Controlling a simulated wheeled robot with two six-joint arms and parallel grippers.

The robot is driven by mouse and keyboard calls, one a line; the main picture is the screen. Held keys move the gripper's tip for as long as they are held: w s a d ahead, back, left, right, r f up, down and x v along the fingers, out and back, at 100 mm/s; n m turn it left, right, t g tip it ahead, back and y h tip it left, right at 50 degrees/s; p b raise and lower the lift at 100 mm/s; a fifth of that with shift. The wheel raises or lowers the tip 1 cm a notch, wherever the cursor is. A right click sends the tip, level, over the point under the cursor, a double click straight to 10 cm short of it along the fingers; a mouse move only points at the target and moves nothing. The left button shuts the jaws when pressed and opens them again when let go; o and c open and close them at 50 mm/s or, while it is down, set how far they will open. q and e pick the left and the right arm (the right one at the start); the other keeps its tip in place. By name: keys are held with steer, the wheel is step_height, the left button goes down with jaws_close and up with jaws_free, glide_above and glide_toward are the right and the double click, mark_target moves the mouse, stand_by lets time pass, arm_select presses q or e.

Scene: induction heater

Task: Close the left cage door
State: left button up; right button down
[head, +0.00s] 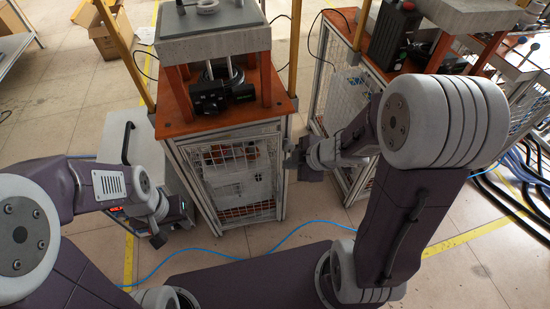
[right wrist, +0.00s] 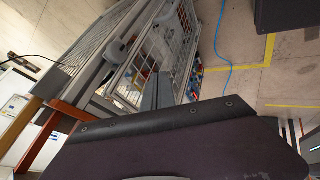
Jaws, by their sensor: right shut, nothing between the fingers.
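The left cage (head: 181,161) stands at the middle of the head view under an orange-topped bench. Its white wire-mesh door (head: 238,178) is on the front, in a grey frame. The door looks shut or nearly so; any small gap at its edge is hard to tell. My right gripper (head: 291,159) is shut and empty, at the door's right edge; contact cannot be told. In the right wrist view its grey fingers (right wrist: 157,92) are in front of the mesh (right wrist: 182,55). My left gripper (head: 170,224) is low, left of the cage; its jaws are unclear.
A second cage (head: 345,92) stands to the right behind my right arm. A grey cabinet (head: 128,145) with a black handle stands left of the left cage. A blue cable (head: 290,236) runs over the tiled floor in front. Black hoses (head: 500,195) lie at the far right.

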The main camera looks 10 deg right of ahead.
steer(key=w+a+f, duration=0.1)
steer(key=w+f, duration=0.1)
steer(key=w+a+f, duration=0.1)
steer(key=w+f, duration=0.4)
steer(key=w, duration=0.1)
steer(key=shift+a+f+b, duration=0.15)
steer(key=shift+a+b, duration=0.25)
steer(key=shift+w, duration=0.25)
